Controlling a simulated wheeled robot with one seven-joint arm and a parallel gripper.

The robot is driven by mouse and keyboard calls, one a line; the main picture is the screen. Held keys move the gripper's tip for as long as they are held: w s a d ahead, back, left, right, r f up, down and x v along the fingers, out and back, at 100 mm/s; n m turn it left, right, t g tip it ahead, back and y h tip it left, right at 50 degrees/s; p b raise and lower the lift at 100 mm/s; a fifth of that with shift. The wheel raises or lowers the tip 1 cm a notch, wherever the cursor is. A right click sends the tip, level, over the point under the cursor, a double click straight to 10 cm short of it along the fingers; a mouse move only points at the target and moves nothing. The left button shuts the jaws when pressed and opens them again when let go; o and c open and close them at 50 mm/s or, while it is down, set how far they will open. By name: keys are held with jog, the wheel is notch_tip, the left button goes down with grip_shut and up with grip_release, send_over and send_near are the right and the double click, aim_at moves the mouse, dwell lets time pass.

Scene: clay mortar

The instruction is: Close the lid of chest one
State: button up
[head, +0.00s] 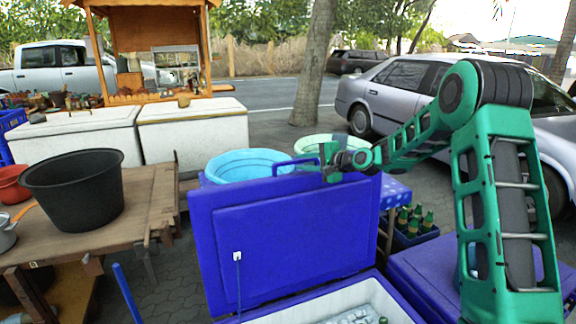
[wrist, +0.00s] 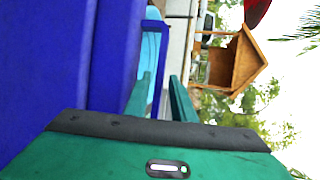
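A blue chest (head: 395,292) stands open in the front middle of the head view. Its blue lid (head: 285,250) stands raised, nearly upright, with a handle at its top edge. The pale interior holds ice-like pieces and a bottle. I cannot read which chest is number one. My gripper (head: 327,162) is at the lid's upper right edge, just right of the handle. Blue panels, probably the lid (wrist: 115,55), fill the left side close by. Whether the gripper touches the lid is unclear.
A second blue chest (head: 415,275), closed, stands at right, partly behind my arm. A crate of green bottles (head: 412,232) lies behind it. A wooden table (head: 145,205) with a black tub (head: 75,190) is at left. A light blue basin (head: 245,165) is behind the lid.

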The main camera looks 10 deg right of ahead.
aim_at(289, 162)
jog(key=x, duration=0.7)
jog(key=shift+w+a+f, duration=0.15)
jog(key=shift+w+a, duration=0.05)
jog(key=shift+w, duration=0.1)
grip_shut()
